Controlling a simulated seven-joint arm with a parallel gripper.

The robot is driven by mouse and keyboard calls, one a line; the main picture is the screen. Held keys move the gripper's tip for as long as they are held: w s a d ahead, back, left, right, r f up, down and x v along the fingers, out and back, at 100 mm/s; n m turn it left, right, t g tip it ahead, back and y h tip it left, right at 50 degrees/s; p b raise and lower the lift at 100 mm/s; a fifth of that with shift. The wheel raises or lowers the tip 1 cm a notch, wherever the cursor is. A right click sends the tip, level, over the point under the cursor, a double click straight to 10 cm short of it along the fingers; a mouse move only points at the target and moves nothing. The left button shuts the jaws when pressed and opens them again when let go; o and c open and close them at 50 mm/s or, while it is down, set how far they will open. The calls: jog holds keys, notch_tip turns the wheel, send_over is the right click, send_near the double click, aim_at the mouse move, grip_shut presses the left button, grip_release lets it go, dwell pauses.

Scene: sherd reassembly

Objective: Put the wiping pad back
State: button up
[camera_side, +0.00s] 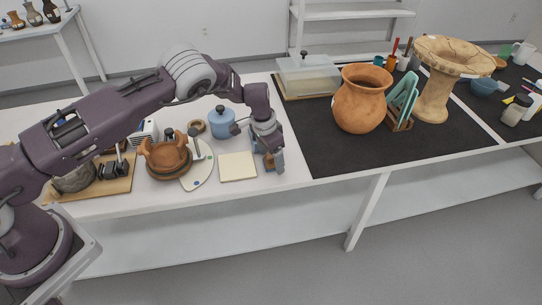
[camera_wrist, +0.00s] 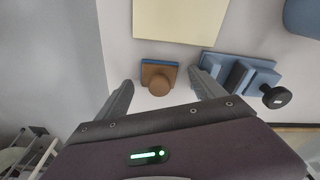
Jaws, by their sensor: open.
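The wiping pad (camera_wrist: 158,72) appears to be a small brown block with a round knob on a blue layer. It lies on the white table in the wrist view, between and below my fingertips. My gripper (camera_wrist: 161,80) is open, with one finger to each side of the pad and gaps showing on both sides. In the side view my gripper (camera_side: 275,162) points down near the table, just right of the cream sheet (camera_side: 237,167). A blue block-like fixture (camera_wrist: 238,75) with a black knob stands right of the pad in the wrist view. Contact with the pad cannot be told.
A blue lidded pot (camera_side: 222,122), a palette-like board (camera_side: 197,172) and a brown two-handled vessel (camera_side: 168,155) stand left of my gripper. A dark mat (camera_side: 340,160) with a large clay pot (camera_side: 361,98) lies to the right. The table's front edge is close.

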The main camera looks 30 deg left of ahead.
notch_tip(320, 180, up, 12)
jog(key=s, duration=0.1)
jog(key=shift+s+a, duration=0.35)
jog(key=shift+a, duration=0.05)
notch_tip(320, 180, up, 12)
jog(key=r+n, duration=0.1)
jog(key=n, duration=0.1)
send_over(266, 163)
jog(key=s, duration=0.4)
jog(key=s+a+r+n+t+h, duration=0.1)
jog(key=s+a+r, duration=0.1)
jog(key=s+r, duration=0.8)
jog(key=s+a+r+n+t+y, duration=0.1)
jog(key=s, duration=1.1)
jog(key=s+a+r+n+t, duration=0.1)
jog(key=s+r+t, duration=0.1)
jog(key=s, duration=1.1)
jog(key=shift+a+y, duration=0.4)
